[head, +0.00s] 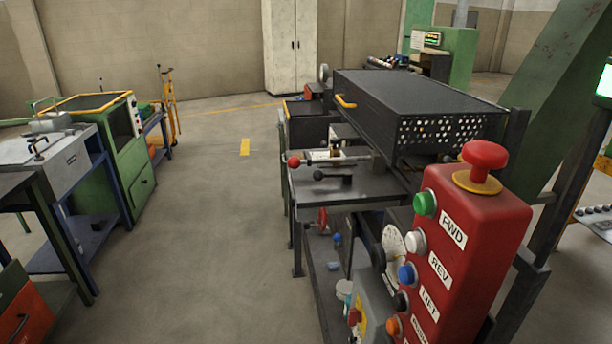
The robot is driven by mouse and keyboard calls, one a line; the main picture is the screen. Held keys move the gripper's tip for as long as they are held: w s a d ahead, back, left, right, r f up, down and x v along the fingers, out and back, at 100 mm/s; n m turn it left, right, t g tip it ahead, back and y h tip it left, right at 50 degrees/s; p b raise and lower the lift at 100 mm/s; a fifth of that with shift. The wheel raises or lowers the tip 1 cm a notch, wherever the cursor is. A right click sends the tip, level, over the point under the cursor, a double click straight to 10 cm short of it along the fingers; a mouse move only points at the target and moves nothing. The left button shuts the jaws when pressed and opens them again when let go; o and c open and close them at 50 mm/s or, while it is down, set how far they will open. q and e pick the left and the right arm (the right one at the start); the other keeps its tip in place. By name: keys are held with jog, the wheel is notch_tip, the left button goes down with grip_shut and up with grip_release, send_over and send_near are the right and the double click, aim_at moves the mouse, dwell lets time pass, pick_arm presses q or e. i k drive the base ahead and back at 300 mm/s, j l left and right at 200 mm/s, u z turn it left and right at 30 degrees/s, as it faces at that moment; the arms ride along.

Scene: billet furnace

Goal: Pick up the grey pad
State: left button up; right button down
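I cannot make out a grey pad for certain in the head view. Neither of my grippers shows in this view, so whether they are open or shut is hidden. A dark metal machine stand (350,187) stands right of the middle, with a red-knobbed lever and small fittings on it. A large black housing (410,88) with a perforated side sits above and behind it.
A red control box (478,245) with a red mushroom button and labelled buttons stands close at the right. Green machines (115,165) and a light-topped bench (50,150) line the left. A pale locker (290,45) stands at the back. The concrete floor (215,235) between is clear.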

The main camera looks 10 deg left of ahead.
aim_at(334, 266)
jog(key=k, duration=0.25)
jog(key=k+z, duration=0.2)
jog(key=z, duration=0.25)
jog(key=k+l+z, duration=0.1)
jog(key=z, duration=0.35)
jog(key=j+z, duration=0.1)
jog(key=z, duration=1.6)
jog(key=k+j, duration=0.1)
jog(key=j, duration=1)
jog(key=k+j, duration=0.15)
jog(key=j, duration=0.4)
jog(key=k+j, duration=0.1)
jog(key=j, duration=0.45)
jog(key=k+j, duration=0.1)
jog(key=j, duration=0.4)
jog(key=j+z, duration=0.1)
jog(key=j, duration=0.45)
jog(key=k+j, duration=0.2)
jog(key=j, duration=0.35)
jog(key=k+j, duration=0.1)
jog(key=j, duration=0.45)
